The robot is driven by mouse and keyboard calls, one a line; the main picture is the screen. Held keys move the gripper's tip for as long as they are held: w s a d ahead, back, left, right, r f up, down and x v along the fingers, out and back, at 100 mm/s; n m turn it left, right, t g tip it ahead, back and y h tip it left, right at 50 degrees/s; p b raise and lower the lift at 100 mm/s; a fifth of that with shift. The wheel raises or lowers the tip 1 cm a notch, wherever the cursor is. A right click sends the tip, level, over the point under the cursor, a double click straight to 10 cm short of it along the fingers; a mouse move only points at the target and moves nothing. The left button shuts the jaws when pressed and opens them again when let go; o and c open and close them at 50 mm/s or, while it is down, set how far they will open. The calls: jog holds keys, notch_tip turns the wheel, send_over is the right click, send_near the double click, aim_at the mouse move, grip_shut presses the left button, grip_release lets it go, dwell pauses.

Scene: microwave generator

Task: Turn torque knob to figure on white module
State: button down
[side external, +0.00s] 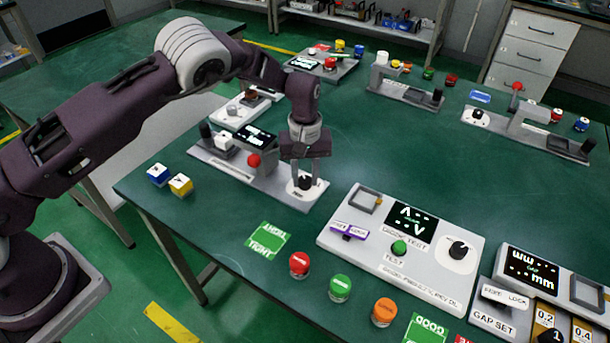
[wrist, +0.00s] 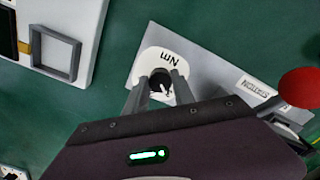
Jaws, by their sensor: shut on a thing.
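The torque knob (side external: 306,183) is a small black knob on a white dial plate at the front right end of a grey torque station (side external: 240,178).
A red ball-topped part (side external: 254,160) stands on the station close to my gripper. A gauge test panel (side external: 400,262) lies to the right. A green card (side external: 267,240) and red, green and orange buttons (side external: 340,287) lie in front. Blue and yellow cubes (side external: 180,184) lie left.

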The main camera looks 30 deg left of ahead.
aim_at(305, 180)
jog(key=shift+m, duration=0.3)
jog(key=m, duration=0.3)
jog(key=shift+m, duration=0.4)
jog(key=m, duration=0.5)
dwell(0.3)
jog(key=c, duration=1.1)
grip_release()
jog(key=shift+o, duration=0.2)
notch_tip(305, 180, up, 7)
jog(key=shift+a+r, duration=0.1)
